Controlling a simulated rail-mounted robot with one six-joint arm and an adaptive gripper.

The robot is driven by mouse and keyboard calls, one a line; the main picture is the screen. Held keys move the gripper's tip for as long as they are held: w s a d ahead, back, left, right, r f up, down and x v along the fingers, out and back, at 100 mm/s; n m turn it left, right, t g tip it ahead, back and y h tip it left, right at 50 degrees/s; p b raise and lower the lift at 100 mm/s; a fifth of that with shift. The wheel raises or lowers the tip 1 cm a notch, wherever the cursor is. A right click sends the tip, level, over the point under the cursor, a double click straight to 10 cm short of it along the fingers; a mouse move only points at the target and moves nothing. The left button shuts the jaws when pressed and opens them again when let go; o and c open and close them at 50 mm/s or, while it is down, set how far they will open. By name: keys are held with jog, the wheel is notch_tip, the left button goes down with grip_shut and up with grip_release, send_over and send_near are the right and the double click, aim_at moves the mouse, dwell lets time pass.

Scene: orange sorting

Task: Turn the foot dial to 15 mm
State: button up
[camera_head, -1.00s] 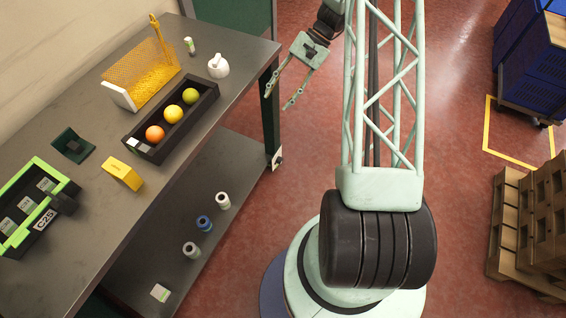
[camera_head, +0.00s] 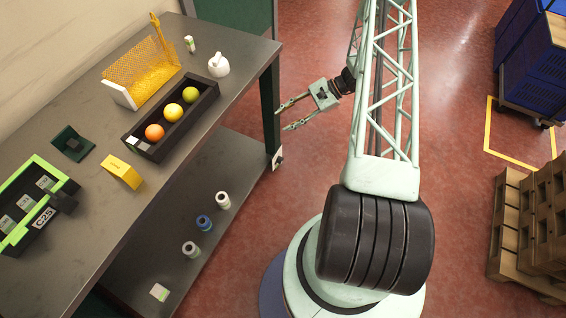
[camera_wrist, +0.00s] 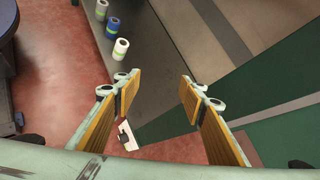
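A small white plate with a dark part (camera_head: 278,157), which appears to be the foot dial, sits low at the bench's right leg. It also shows in the wrist view (camera_wrist: 126,135), below and between the fingers; its setting is too small to read. My gripper (camera_head: 284,117) is open and empty, with its fingers pointing left at the bench leg. In the wrist view my gripper's padded fingers (camera_wrist: 157,88) stand wide apart with nothing between them. The gripper is apart from the dial.
The bench (camera_head: 215,120) holds a black tray (camera_head: 153,153) with several fruits, a yellow mesh guard (camera_head: 145,70) and a green-rimmed crate (camera_head: 20,240). Rolls, one of them blue (camera_head: 204,222), stand on the lower shelf (camera_head: 165,245).

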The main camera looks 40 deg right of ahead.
jog(key=s+d+f+m+t+h, duration=0.1)
jog(key=d+f+m+t, duration=0.15)
jog(key=f, duration=0.75)
jog(key=s+d+f+m+t+h, duration=0.15)
jog(key=f+m, duration=0.25)
jog(key=f, duration=0.6)
jog(key=m+t+h, duration=0.3)
jog(key=m, duration=0.3)
send_near(282, 161)
jog(key=f+v, duration=0.1)
jog(key=v, duration=0.4)
jog(key=shift+b, duration=0.45)
jog(key=shift+w, duration=0.1)
jog(key=shift+b+x, duration=1.55)
jog(key=shift+x, duration=5.3)
jog(key=shift+r, duration=0.2)
jog(key=shift+c, duration=0.4)
jog(key=c, duration=0.8)
